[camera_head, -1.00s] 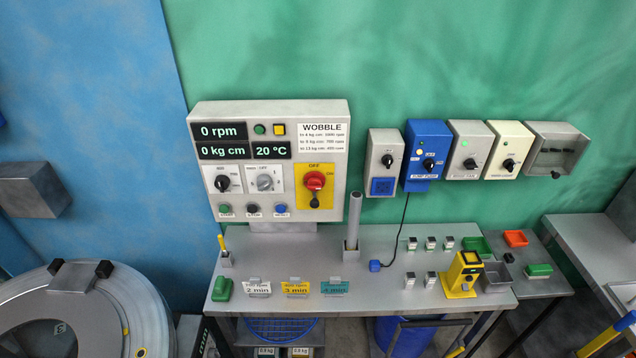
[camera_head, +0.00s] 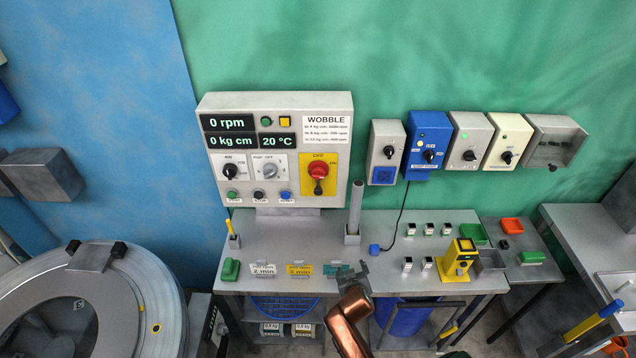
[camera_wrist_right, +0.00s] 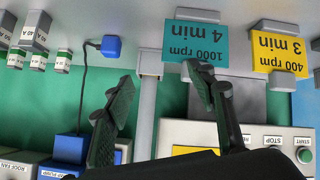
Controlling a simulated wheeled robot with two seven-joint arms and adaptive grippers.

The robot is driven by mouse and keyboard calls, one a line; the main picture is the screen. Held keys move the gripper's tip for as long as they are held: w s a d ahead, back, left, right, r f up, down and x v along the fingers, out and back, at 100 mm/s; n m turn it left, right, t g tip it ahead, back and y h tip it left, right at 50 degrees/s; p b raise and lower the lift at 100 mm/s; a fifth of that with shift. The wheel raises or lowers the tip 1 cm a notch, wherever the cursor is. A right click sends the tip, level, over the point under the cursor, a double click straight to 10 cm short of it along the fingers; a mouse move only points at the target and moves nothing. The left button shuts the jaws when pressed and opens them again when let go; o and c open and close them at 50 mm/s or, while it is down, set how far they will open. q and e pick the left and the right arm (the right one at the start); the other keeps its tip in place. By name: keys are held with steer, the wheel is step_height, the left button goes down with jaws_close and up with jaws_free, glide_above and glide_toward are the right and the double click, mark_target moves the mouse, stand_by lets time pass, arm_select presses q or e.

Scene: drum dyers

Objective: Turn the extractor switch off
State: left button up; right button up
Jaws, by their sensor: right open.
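Each has a dark rotary knob. Their labels are too small to tell which is the extractor switch. My right gripper (camera_head: 346,279), on a copper-coloured arm, is over the table's front edge, below and left of these boxes. In the right wrist view its fingers (camera_wrist_right: 160,92) are apart with nothing between them. My left gripper is out of view.
A control panel (camera_head: 211,175) with a red knob stands left of the boxes. On the grey table (camera_head: 330,228) are a vertical post (camera_head: 355,207), sign cards, small blocks and a yellow device (camera_head: 458,262). A clear-covered box (camera_head: 553,142) ends the row.

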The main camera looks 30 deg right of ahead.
steer(key=w+r+m+t+h, duration=0.1)
steer(key=w+r+t, duration=0.1)
steer(key=w+r, duration=0.4)
steer(key=w+r+t+h, duration=0.1)
steer(key=w+r, duration=0.2)
steer(key=r, duration=0.5)
steer(key=t+h+p, duration=0.1)
steer(key=t, duration=0.3)
glide_toward(318, 177)
steer(key=x, duration=0.3)
steer(key=p+x, duration=0.1)
steer(key=x, duration=0.6)
steer(key=shift+w+d+f, duration=0.1)
steer(key=shift+w, duration=0.1)
steer(key=c, duration=1.2)
